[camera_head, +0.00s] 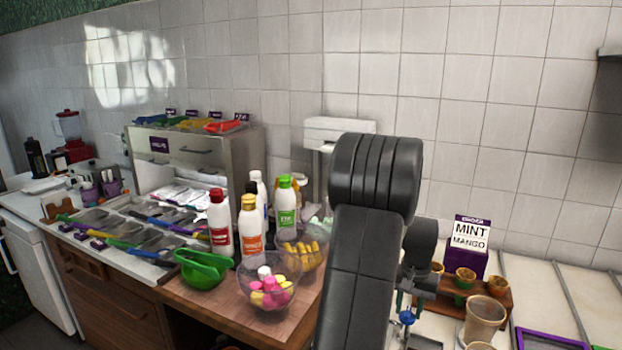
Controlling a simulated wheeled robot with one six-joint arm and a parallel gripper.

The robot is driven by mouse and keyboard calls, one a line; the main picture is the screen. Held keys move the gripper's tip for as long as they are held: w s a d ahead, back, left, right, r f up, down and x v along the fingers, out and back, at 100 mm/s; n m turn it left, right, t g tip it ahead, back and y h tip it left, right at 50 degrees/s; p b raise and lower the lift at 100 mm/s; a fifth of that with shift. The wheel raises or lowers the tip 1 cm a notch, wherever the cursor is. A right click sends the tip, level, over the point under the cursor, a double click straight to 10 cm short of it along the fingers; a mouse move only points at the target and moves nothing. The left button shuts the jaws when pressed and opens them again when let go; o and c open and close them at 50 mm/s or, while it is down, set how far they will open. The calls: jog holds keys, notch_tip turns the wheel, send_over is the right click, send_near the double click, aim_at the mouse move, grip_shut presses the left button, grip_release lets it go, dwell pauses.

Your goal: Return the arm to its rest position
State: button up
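My dark grey arm (360,270) rises from the bottom centre to a thick ribbed joint. A smaller dark part of it (420,245) shows behind, to the right, lower down. I cannot make out my gripper's fingers. The arm hides whatever is directly behind it, and I cannot tell whether anything is held.
Right are a mint-mango sign (470,234), a cup rack (449,301) and a cup (484,318).

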jog(key=shift+r, duration=0.1)
notch_tip(320, 180, up, 13)
notch_tip(320, 180, down, 13)
jog(key=shift+f, duration=0.2)
jog(key=n, duration=0.5)
jog(key=shift+r+n, duration=0.1)
jog(key=shift+n, duration=0.2)
jog(key=n, duration=0.5)
jog(key=shift+n, duration=0.3)
jog(key=shift+r, duration=0.15)
dwell(0.3)
